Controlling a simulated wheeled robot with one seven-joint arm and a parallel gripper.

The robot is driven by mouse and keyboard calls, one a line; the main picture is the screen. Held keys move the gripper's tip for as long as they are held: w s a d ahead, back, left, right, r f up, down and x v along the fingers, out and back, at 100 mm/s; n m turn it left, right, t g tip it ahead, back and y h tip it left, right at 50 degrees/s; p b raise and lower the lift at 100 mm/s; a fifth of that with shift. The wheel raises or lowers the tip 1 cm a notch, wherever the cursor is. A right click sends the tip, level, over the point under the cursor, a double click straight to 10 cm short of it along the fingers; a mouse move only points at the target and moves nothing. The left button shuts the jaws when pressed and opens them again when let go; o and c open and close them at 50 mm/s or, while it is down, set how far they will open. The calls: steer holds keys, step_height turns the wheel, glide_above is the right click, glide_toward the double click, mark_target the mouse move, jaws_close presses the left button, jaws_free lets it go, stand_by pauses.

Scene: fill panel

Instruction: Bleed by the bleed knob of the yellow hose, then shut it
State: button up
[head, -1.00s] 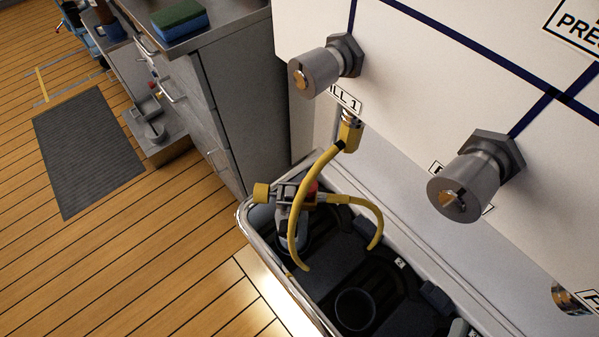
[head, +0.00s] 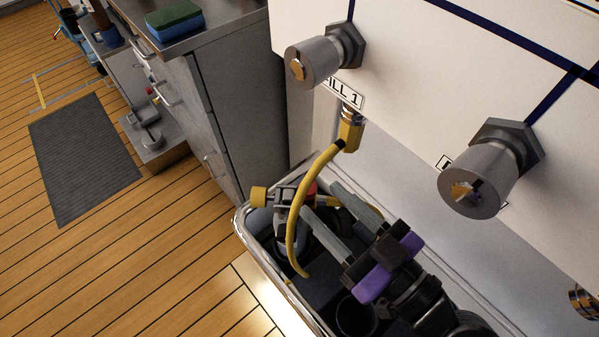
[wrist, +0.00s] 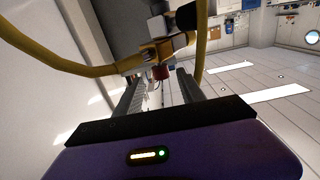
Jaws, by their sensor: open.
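The yellow hose (head: 297,225) hangs from the brass fitting (head: 350,134) under the FILL 1 label and loops down into the trough. Its end fitting sits on the grey neck of a cylinder (head: 286,228). The fitting carries a yellow knob (head: 259,197) on the left and a small red knob (head: 309,186), also seen in the wrist view (wrist: 160,72). I cannot tell for certain which is the bleed knob. My gripper (head: 318,198) is open and empty, its fingers pointing at the red knob. Whether they straddle it is unclear. My gripper hides part of the hose.
The metal-rimmed trough (head: 262,265) surrounds the cylinder, with a dark empty socket (head: 355,316) nearby. The white panel with two large grey knobs, left (head: 312,62) and right (head: 480,180), stands close behind. A steel cabinet (head: 226,110) is at left. Wooden floor is clear at lower left.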

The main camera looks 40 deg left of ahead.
mark_target(302, 184)
steer(key=shift+w+a, duration=0.15)
steer(key=shift+a, duration=1.8)
steer(key=shift+w+a, duration=0.1)
steer(key=shift+a, duration=1.85)
steer(key=shift+c, duration=0.5)
jaws_close()
